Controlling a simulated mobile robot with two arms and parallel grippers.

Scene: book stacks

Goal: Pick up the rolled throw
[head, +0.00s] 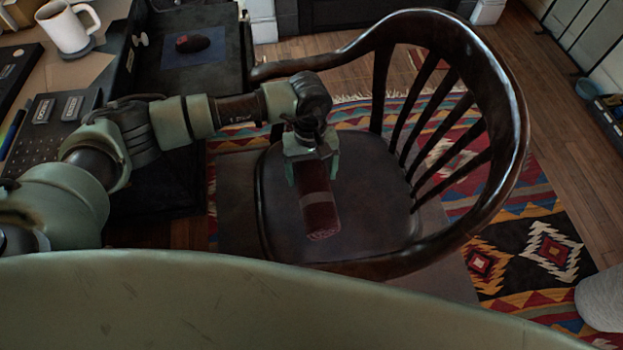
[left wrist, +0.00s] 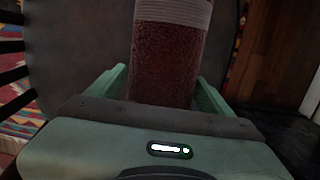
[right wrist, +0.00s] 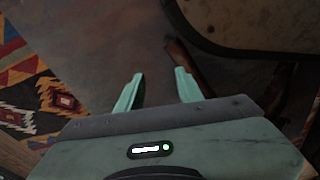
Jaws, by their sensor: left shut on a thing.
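The rolled throw (head: 319,212) is a dark red roll with a paler band around it. It is over the seat of the dark wooden chair (head: 375,215); I cannot tell whether it touches the seat. My left gripper (head: 312,165) is shut on the roll near its far end, with a finger on each side. In the left wrist view the rolled throw (left wrist: 168,60) stands between the two green fingers (left wrist: 160,88). My right gripper (right wrist: 157,88) shows only in the right wrist view. Its fingers are apart with nothing between them.
The chair's curved back and spindles (head: 450,120) rise to the right of the seat. A desk at the left holds a white mug (head: 68,27) and a black keypad device (head: 50,130). A patterned rug (head: 530,245) lies under the chair.

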